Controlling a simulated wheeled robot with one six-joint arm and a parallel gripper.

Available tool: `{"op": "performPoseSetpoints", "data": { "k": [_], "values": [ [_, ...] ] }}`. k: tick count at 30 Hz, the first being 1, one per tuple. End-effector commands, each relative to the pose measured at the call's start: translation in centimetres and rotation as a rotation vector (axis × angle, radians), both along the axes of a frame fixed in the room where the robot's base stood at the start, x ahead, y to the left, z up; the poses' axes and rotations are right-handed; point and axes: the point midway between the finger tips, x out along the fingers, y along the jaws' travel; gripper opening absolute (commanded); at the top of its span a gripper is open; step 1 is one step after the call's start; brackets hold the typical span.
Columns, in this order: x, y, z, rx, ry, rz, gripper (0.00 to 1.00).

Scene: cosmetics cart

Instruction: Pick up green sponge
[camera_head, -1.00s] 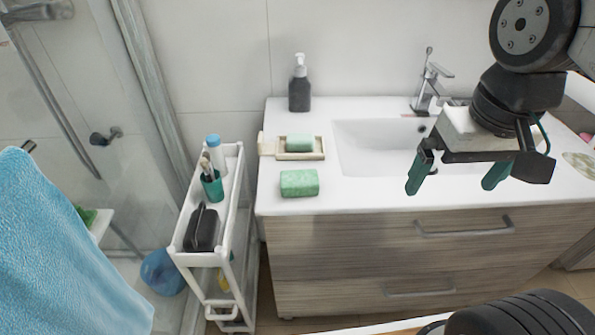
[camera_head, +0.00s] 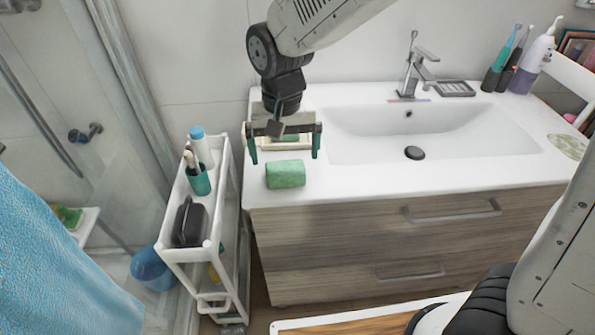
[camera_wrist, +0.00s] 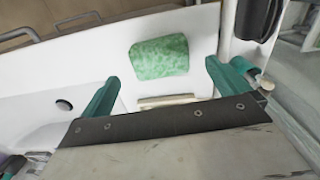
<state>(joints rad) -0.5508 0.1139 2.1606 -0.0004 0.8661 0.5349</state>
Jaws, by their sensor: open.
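The green sponge (camera_head: 286,174) lies on the white counter, near its front left corner. It also shows in the wrist view (camera_wrist: 160,58), ahead of the fingers and roughly between their lines. My gripper (camera_head: 285,150) is open and empty above the counter, just behind the sponge in the head view. Its teal fingers (camera_wrist: 158,88) stand apart, one to each side. Nothing shows between the fingertips, and the sponge looks untouched. A pale soap dish (camera_head: 299,143) with a green bar is partly hidden behind my gripper.
The sink basin (camera_head: 430,132) lies right of the sponge. A white cart (camera_head: 226,190) with a teal cup (camera_head: 198,180) and a dark holder (camera_head: 189,222) stands left of the counter. Toothbrushes and a bottle (camera_head: 534,62) stand at the back right.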

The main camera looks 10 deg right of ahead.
Motion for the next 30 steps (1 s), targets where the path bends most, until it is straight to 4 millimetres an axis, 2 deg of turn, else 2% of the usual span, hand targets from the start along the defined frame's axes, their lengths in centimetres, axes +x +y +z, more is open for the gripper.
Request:
{"op": "performPoseSetpoints", "data": {
  "k": [10,13,20,24,25,30],
  "values": [
    [0.0,0.0,-4.8,-0.002,0.003,0.001,1.00],
    [0.1,0.1,-5.4,-0.001,0.001,0.001,1.00],
    [0.1,0.1,-5.5,0.000,0.000,0.002,1.00],
    [0.1,0.1,-5.5,0.000,0.000,0.001,0.61],
    [0.1,0.0,-5.5,0.000,0.000,0.001,0.55],
    [0.1,0.0,-5.5,0.000,0.000,0.001,0.55]
  ]
}}
